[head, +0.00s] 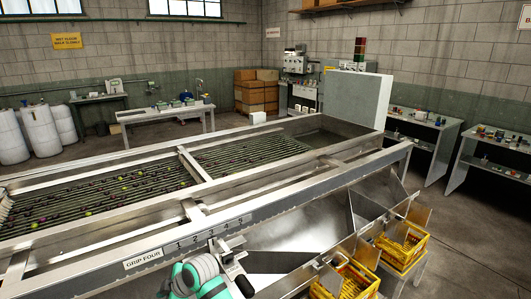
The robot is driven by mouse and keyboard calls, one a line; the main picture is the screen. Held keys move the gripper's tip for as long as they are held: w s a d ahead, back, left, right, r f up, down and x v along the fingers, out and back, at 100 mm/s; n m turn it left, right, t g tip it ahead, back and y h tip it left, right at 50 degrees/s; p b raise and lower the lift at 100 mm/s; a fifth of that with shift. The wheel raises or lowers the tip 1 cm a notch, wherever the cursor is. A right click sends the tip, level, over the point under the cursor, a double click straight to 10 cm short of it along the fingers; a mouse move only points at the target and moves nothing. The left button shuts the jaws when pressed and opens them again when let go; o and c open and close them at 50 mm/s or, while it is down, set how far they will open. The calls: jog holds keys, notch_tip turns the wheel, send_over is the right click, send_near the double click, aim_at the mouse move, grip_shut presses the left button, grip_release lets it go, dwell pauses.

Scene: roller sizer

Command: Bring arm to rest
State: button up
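My white and teal arm shows at the bottom centre of the head view, just in front of the near rail of the roller sizer (300,193). My gripper (229,262) is at the arm's end, close to a small metal bracket (228,243) on the rail. The fingers are small and partly hidden by the arm, so I cannot tell whether they are open or touch the bracket. Small green and purple fruits lie on the rollers (90,195).
Sloping metal chutes (300,232) lie right of my arm, with yellow crates (401,249) below their ends. Side tables (420,135) stand along the right wall. White barrels (40,130) and a bench (165,113) are at the back left. Open floor shows at the right.

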jog(key=s+a+f+m+t+y, duration=0.2)
jog(key=s+a+f+m+y, duration=0.1)
jog(key=s+f+m, duration=0.1)
jog(key=s+d+f+m+t+h, duration=0.1)
jog(key=s+d+f+m+t, duration=0.5)
jog(key=m, duration=0.3)
jog(key=s+d+f+m+t+h, duration=0.1)
jog(key=s+d+m+t+h, duration=0.15)
jog(key=s+d, duration=0.5)
jog(key=s+d+f+m+t+h, duration=0.1)
jog(key=s+d+f+m+h, duration=0.1)
jog(key=s+d+m+h, duration=0.4)
jog(key=s+d+r+t, duration=0.1)
jog(key=s+d+r, duration=0.4)
jog(key=s+d, duration=0.2)
jog(key=s+d+r+n+h, duration=0.1)
jog(key=s+d+r, duration=0.4)
jog(key=s+d, duration=0.3)
jog(key=s, duration=0.4)
jog(key=shift+s+t, duration=0.25)
jog(key=shift+t, duration=0.1)
